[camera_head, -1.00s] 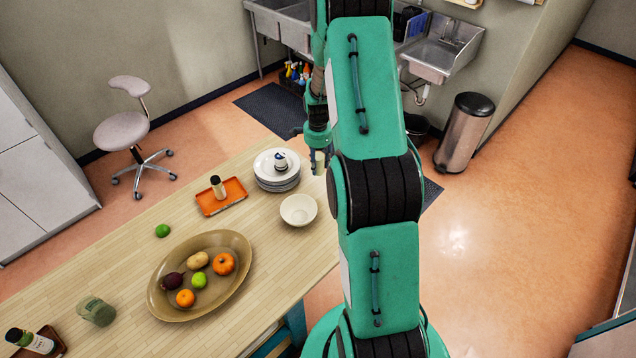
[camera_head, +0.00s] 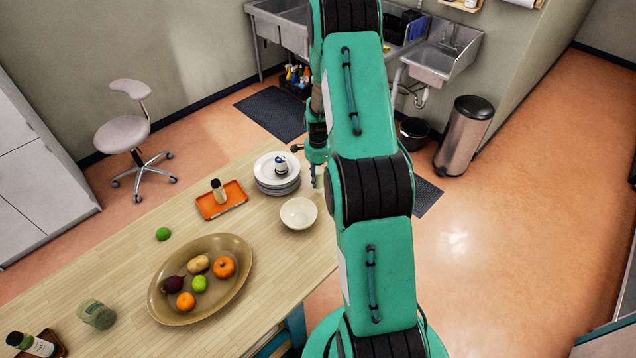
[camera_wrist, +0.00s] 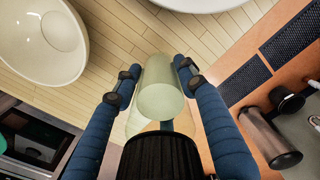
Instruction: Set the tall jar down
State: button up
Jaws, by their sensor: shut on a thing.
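The tall jar (camera_wrist: 160,95), pale green and translucent, is between the two blue fingers of my gripper (camera_wrist: 157,70) in the wrist view. My gripper is shut on it. In the head view my gripper (camera_head: 316,172) is partly hidden by my arm, near the far right end of the wooden table (camera_head: 120,235), beside the bowl and the plates. The jar cannot be made out there. I cannot tell whether its base touches the table.
A cream bowl (camera_head: 298,213) and a stack of white plates (camera_head: 277,184) with a small item on top stand close by. An orange tray (camera_head: 222,199) holds a bottle. A fruit platter (camera_head: 200,278) lies nearer. The table's right edge is near my gripper.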

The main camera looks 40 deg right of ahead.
aim_at(318, 171)
jog(key=shift+f, duration=1.65)
jog(key=shift+f, duration=0.1)
jog(key=o, duration=1.5)
jog(key=shift+c, duration=0.2)
jog(key=shift+r+b, duration=0.55)
jog(key=shift+r, duration=5.55)
